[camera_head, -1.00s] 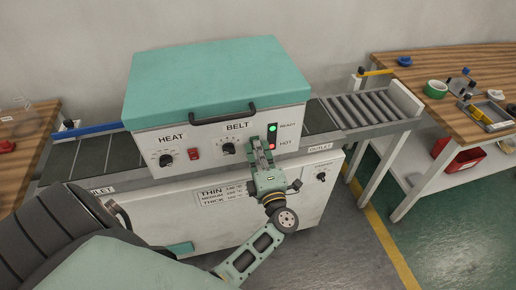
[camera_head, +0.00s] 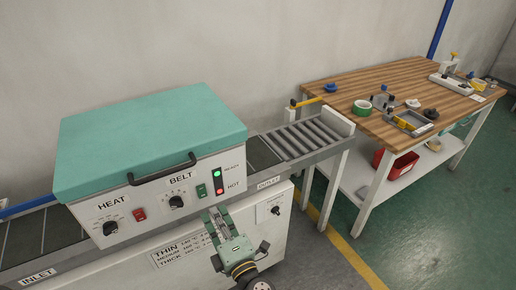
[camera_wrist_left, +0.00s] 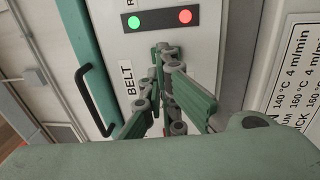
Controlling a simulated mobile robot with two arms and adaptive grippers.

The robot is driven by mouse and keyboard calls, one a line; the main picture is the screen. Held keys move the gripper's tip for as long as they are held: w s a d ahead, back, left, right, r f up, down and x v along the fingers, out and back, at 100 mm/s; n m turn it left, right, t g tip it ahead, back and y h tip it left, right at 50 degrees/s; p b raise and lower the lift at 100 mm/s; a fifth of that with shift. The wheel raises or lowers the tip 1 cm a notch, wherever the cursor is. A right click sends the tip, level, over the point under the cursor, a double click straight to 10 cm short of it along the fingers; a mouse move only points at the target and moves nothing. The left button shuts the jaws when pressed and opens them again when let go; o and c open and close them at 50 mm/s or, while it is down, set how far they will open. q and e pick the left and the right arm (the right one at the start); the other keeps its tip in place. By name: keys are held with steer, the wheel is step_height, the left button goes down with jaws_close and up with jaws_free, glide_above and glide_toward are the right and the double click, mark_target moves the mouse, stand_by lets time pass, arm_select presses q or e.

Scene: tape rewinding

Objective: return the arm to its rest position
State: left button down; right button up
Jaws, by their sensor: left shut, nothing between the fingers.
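My left gripper (camera_head: 212,217) is shut and empty. I cannot tell whether the fingertips touch the machine. Most of my left arm is below the head view. My right gripper is in neither current view.
The machine has a teal lid (camera_head: 150,140) with a black handle (camera_head: 162,169). A roller outlet (camera_head: 305,137) extends right. A wooden workbench (camera_head: 440,108) holds a green tape roll (camera_head: 362,107) and several tools. A red bin (camera_head: 397,165) sits on its lower shelf. Green floor (camera_head: 420,225) is clear.

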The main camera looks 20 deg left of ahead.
arm_select(q)
steer(key=shift+f, duration=0.1)
steer(key=d+f+m+t+h, duration=0.2)
steer(key=d+f+m+h, duration=0.35)
steer(key=f+m, duration=0.4)
steer(key=d+f+m+t+h, duration=0.1)
steer(key=d+f+m+h, duration=0.4)
steer(key=f+m+h, duration=0.4)
steer(key=s+d+f+m+g+h, duration=0.1)
steer(key=s+f+m+g, duration=0.2)
steer(key=s+f, duration=0.4)
steer(key=s+d+f+m+g, duration=0.2)
steer(key=s+f, duration=0.3)
steer(key=f, duration=0.4)
steer(key=s+a+f+m+g, duration=0.2)
steer(key=s+a+f+g, duration=0.1)
steer(key=s, duration=0.6)
steer(key=s+a+f+m+g, duration=0.2)
steer(key=s+f, duration=0.4)
steer(key=s, duration=0.3)
steer(key=s+a+f+m+g, duration=0.3)
steer(key=s+f+g, duration=0.1)
steer(key=s, duration=0.6)
steer(key=shift+a+f+y, duration=0.35)
steer(key=shift+a+f, duration=0.05)
steer(key=shift+f, duration=0.05)
steer(key=shift+d, duration=0.1)
